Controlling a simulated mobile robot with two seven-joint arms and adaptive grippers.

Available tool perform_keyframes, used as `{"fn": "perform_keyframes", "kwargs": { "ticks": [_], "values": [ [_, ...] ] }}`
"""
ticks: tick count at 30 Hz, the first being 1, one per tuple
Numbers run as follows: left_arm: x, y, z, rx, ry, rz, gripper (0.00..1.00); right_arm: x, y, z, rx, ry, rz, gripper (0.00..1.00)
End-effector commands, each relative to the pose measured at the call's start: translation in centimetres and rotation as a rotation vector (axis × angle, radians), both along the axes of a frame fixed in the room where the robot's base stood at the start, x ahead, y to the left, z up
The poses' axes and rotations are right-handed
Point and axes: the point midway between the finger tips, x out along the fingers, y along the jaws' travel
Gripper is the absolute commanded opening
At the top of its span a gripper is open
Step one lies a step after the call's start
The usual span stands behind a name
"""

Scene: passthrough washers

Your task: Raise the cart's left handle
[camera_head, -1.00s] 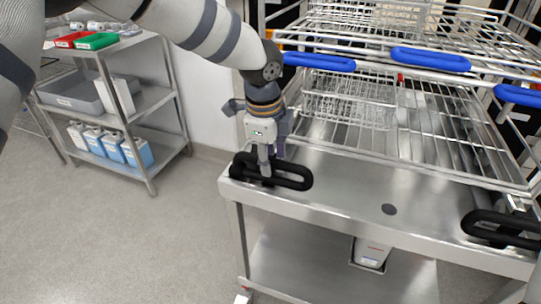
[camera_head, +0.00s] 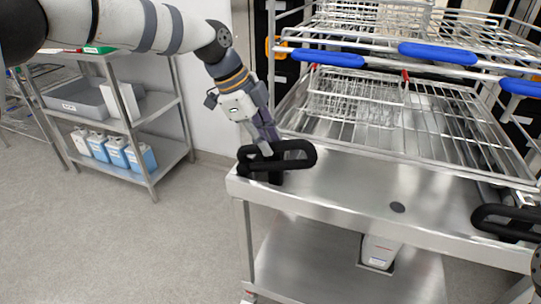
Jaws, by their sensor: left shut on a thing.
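The cart (camera_head: 345,200) is a steel table with a wire rack on top, at the right of the head view. Its left handle (camera_head: 298,151) is a black loop at the cart's front left corner. The right black handle (camera_head: 505,222) lies at the cart's front right corner. A small dark part of my right arm shows at the right edge, but its gripper is not seen.
The wire rack (camera_head: 430,120) has blue grips (camera_head: 437,53) along its front. The floor (camera_head: 150,245) between shelf and cart is clear.

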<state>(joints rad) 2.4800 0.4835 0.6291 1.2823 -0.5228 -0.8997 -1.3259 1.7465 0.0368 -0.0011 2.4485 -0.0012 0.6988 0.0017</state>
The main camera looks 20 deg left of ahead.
Motion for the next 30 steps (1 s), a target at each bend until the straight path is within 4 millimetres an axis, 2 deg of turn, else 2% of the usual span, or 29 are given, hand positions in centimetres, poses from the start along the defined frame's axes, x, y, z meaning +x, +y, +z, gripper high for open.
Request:
{"fn": "perform_keyframes", "kwargs": {
  "ticks": [11,21,30],
  "values": [
    [0.2,3.7,0.6,-0.361,0.024,0.002,0.00,-2.4,0.0,-2.8,0.000,0.078,0.003,0.40],
    [0.4,7.2,0.4,-0.675,0.031,0.002,0.00,-5.6,-0.1,-7.3,0.000,0.180,0.006,0.40],
    [0.4,9.4,0.2,-0.895,0.035,-0.004,0.00,-7.6,-0.1,-11.0,0.000,0.241,0.007,0.40]
  ]
}}
